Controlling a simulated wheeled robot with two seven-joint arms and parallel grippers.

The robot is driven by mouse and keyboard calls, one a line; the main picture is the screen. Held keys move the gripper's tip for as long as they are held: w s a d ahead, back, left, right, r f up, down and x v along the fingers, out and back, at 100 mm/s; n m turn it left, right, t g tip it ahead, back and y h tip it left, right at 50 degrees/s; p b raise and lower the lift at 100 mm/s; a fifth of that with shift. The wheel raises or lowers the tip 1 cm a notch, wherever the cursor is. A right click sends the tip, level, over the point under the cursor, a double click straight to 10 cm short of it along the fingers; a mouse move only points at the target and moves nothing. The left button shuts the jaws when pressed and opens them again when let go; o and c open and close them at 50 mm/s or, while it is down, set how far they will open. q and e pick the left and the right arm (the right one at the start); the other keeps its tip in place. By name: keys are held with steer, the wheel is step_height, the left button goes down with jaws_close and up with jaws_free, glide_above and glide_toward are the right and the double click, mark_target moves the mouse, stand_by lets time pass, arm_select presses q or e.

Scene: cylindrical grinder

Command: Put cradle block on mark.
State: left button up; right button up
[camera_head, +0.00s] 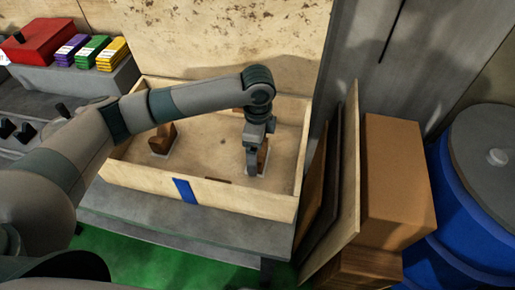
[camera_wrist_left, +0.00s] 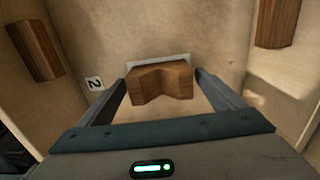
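A brown wooden cradle block (camera_head: 263,156) with a V-shaped notch stands on a pale mark (camera_head: 252,171) on the floor of an open wooden crate (camera_head: 240,197). My left gripper (camera_head: 254,160) points down over this block. In the left wrist view, the block (camera_wrist_left: 162,82) sits between the gripper's two fingers (camera_wrist_left: 160,85), with narrow gaps beside it. The pale mark (camera_wrist_left: 184,59) shows along the block's far edge; the rest is hidden. A second brown block (camera_head: 163,138) stands on another pale patch at the crate's left. My right gripper is not in view.
A "2" label (camera_wrist_left: 94,83) lies on the crate floor. Brown wooden pieces (camera_wrist_left: 35,49) (camera_wrist_left: 276,22) are at the crate walls. Boards (camera_head: 346,190), a cardboard box (camera_head: 395,180) and blue drums (camera_head: 480,205) stand right of the crate.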

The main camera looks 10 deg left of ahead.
arm_select(q)
steer(key=shift+r, duration=0.2)
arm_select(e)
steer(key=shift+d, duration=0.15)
arm_select(q)
steer(key=shift+r, duration=0.2)
step_height(320, 180, up, 5)
steer(key=shift+f+b, duration=0.1)
steer(key=shift+b, duration=0.65)
step_height(320, 180, up, 7)
steer(key=b, duration=0.1)
steer(key=shift+f, duration=0.15)
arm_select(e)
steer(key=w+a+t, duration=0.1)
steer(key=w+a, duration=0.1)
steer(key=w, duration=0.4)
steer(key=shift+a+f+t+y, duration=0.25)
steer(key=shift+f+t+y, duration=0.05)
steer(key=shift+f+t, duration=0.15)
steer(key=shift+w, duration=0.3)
